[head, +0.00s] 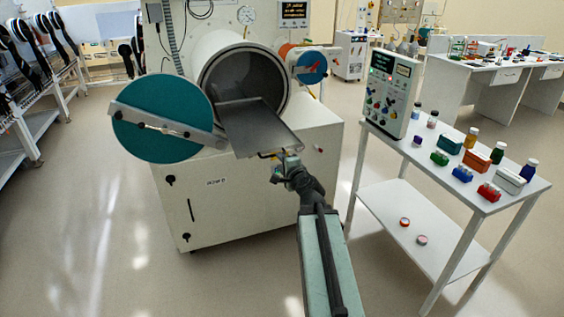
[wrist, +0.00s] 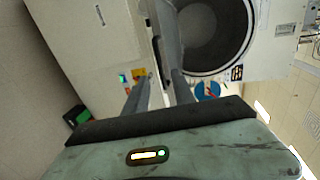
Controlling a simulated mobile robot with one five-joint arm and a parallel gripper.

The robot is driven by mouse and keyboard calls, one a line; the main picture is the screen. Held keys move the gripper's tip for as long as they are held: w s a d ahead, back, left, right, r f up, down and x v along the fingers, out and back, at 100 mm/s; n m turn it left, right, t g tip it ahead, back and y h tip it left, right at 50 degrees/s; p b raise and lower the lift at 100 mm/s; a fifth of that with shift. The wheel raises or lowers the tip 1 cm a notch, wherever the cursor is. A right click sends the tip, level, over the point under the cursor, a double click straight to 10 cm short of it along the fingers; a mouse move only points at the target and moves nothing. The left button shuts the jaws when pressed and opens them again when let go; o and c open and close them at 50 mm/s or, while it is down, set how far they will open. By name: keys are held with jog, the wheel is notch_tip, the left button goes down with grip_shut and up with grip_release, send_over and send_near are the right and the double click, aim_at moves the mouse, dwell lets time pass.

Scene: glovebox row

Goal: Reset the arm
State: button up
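My arm reaches forward from the bottom of the head view. My gripper (head: 278,163) is at the front end of a grey metal tray (head: 258,128), which sticks out of the round chamber opening (head: 243,82). In the wrist view my gripper (wrist: 160,80) has its two fingers apart, with the pale cabinet front showing between them. Nothing is seen held. The tray (wrist: 167,35) shows there as a narrow grey strip just beyond the fingertips; I cannot tell whether they touch it.
A teal round door (head: 160,110) stands open left of the chamber, above a white cabinet (head: 240,195). To the right, a white cart (head: 445,175) carries a control box (head: 390,92) and several small bottles and blocks. The floor on the left (head: 90,240) is clear.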

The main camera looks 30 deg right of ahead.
jog(key=w+a+f+n+g+y+p, duration=0.1)
jog(key=w+a+f+n+g+y, duration=0.2)
jog(key=a, duration=1.1)
jog(key=a+f+n+y+p, duration=0.1)
jog(key=a+n+y, duration=0.35)
jog(key=a, duration=0.95)
jog(key=s+a+f+n+g+h, duration=0.1)
jog(key=s+a+f+n+g, duration=0.5)
jog(key=s+a+f+n, duration=0.15)
jog(key=s+d+f+n+g+h, duration=0.1)
jog(key=s+d+f+n+g, duration=0.1)
jog(key=s, duration=0.4)
jog(key=s+d+f+n+g+h, duration=0.2)
jog(key=s+d+n+g, duration=0.1)
jog(key=s, duration=0.3)
jog(key=shift+d+f+g+p, duration=0.15)
jog(key=shift+f+g+p, duration=0.2)
jog(key=shift+g, duration=0.35)
